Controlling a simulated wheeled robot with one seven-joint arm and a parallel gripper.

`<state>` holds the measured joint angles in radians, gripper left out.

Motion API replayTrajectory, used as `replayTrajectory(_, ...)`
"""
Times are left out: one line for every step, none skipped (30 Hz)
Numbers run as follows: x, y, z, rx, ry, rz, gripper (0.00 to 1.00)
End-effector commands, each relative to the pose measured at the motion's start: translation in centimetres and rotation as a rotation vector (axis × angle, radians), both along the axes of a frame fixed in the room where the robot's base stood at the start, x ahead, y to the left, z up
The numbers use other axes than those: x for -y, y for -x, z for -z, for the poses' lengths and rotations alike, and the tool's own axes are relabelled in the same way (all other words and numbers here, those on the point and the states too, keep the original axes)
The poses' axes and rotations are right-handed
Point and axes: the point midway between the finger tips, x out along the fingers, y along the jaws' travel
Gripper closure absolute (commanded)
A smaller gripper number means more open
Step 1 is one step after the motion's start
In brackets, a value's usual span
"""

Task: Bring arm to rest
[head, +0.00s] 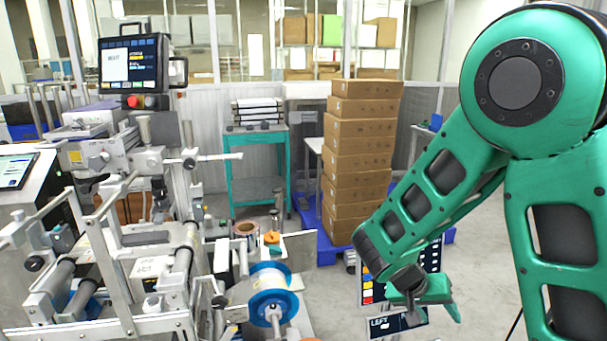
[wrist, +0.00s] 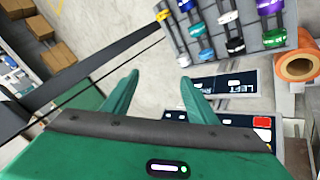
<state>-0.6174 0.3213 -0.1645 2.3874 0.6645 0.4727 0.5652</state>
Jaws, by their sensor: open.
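My green arm comes in from the right side of the head view and bends down toward the middle. My gripper (head: 425,292) is at its lower end, in front of a board with coloured items. In the wrist view my gripper (wrist: 158,97) shows two green fingers spread apart with nothing between them. Beyond the fingertips I see grey floor and a panel marked LEFT (wrist: 233,86). The same LEFT panel (head: 398,322) is at the bottom of the head view, partly behind my gripper.
A machine with metal rollers (head: 150,270) fills the left, with a blue-rimmed reel (head: 272,296) at its near edge. A tall stack of cardboard boxes (head: 358,150) stands on a blue pallet. A teal cart (head: 256,165) is behind. Open floor lies right of the boxes.

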Motion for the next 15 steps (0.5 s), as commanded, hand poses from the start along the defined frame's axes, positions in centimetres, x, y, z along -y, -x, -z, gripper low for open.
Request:
replayTrajectory(1.6,1.0,-1.0,-0.014,-0.037,0.038,0.47)
replayTrajectory(2.4,1.7,-1.5,-0.029,-0.057,0.055,0.47)
replayTrajectory(3.4,2.6,-2.1,-0.044,-0.085,0.076,0.47)
replayTrajectory(4.1,3.3,-2.5,-0.056,-0.108,0.091,0.47)
replayTrajectory(4.7,4.0,-3.0,-0.068,-0.129,0.104,0.47)
replayTrajectory(5.5,5.0,-3.6,-0.081,-0.16,0.121,0.47)
replayTrajectory(6.1,5.8,-4.0,-0.09,-0.181,0.133,0.47)
replayTrajectory(6.6,6.6,-4.4,-0.1,-0.204,0.143,0.47)
replayTrajectory(7.3,7.6,-5.0,-0.108,-0.235,0.156,0.47)
replayTrajectory(7.7,8.4,-5.4,-0.116,-0.258,0.164,0.47)
replayTrajectory(8.1,9.3,-5.8,-0.123,-0.28,0.172,0.47)
replayTrajectory(8.6,10.4,-6.4,-0.129,-0.311,0.18,0.47)
replayTrajectory(8.9,11.2,-6.8,-0.134,-0.334,0.185,0.47)
replayTrajectory(9.2,12.0,-7.2,-0.137,-0.356,0.19,0.47)
replayTrajectory(9.6,13.1,-7.7,-0.14,-0.387,0.193,0.47)
